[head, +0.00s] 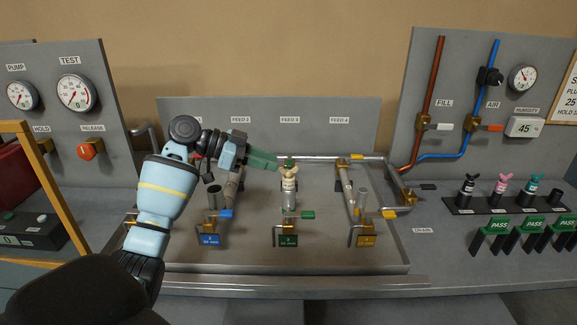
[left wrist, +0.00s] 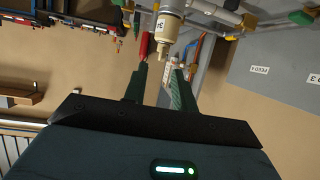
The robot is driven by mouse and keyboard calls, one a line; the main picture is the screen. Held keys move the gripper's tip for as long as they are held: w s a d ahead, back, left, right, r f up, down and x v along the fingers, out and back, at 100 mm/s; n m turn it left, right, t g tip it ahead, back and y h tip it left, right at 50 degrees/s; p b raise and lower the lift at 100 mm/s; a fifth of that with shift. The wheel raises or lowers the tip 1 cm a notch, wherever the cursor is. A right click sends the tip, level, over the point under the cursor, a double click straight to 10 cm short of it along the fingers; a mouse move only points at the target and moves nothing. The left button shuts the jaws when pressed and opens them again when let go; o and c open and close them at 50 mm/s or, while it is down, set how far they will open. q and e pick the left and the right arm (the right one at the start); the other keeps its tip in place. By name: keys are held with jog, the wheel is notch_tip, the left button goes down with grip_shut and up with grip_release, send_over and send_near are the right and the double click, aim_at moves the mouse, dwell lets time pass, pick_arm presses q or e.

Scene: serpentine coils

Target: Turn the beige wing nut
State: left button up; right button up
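The beige wing nut (head: 289,171) sits on top of an upright beige and metal fitting (head: 289,195) in the middle of the tray. My left gripper (head: 276,161) reaches in from the left, with its green fingertips just beside and slightly above the wing nut. In the left wrist view, the beige wing nut (left wrist: 163,50) shows just beyond the fingertips, roughly between them. The two fingers of the left gripper (left wrist: 158,72) are apart, with nothing held between them. I cannot tell whether a finger touches the nut. My right gripper is in neither view.
The metal tray (head: 330,262) carries pipes, open stubs (head: 362,197) and valves with blue, green and yellow handles. A panel with feed labels (head: 345,106) stands behind it. Black, pink and teal wing-topped fittings (head: 502,187) stand on a rack at the right.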

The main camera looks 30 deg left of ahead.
aim_at(289, 167)
pick_arm(q)
jog(key=x, duration=0.5)
jog(key=shift+r, duration=0.15)
jog(key=shift+w+d+f, duration=0.25)
jog(key=shift+w+d, duration=0.05)
jog(key=shift+d, duration=0.05)
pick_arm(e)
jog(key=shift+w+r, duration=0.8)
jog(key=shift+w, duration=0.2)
pick_arm(q)
grip_shut()
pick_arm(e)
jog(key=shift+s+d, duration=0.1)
